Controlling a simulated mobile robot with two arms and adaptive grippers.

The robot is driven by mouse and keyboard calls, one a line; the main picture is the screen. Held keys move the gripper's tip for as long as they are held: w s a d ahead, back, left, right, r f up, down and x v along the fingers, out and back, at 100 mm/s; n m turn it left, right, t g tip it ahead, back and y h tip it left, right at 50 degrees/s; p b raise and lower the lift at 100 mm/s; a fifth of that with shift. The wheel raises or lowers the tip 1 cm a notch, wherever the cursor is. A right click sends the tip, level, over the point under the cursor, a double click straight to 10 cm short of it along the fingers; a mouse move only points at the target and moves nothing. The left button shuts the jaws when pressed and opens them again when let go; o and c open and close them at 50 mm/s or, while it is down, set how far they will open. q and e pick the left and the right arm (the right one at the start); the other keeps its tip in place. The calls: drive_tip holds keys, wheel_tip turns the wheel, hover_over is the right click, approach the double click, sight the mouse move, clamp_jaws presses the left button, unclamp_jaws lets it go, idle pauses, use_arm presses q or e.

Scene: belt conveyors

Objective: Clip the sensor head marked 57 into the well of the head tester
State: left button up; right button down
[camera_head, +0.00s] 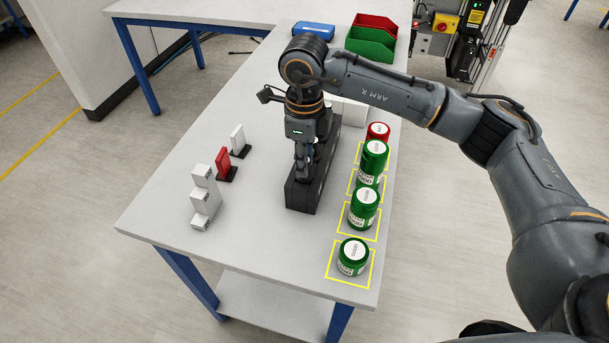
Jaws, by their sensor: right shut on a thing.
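My right gripper (302,176) points down at the long dark block (301,198) near the middle of the table. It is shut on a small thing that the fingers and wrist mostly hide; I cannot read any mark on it. I cannot tell whether that thing touches the block. No number 57 is readable in this view, and I cannot tell for sure which thing is the head tester. My left gripper is not in view.
A stepped white block (203,198), a red piece (224,163) and a white piece (238,141) stand left. A green bin (370,45) and blue case (313,29) are behind.

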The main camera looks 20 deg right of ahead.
drive_tip(key=shift+r+p, duration=0.4)
drive_tip(key=shift+r, duration=0.55)
idle(0.5)
drive_tip(key=shift+r+p, duration=1.4)
drive_tip(key=shift+r, duration=1.8)
drive_tip(key=shift+s+f, duration=0.1)
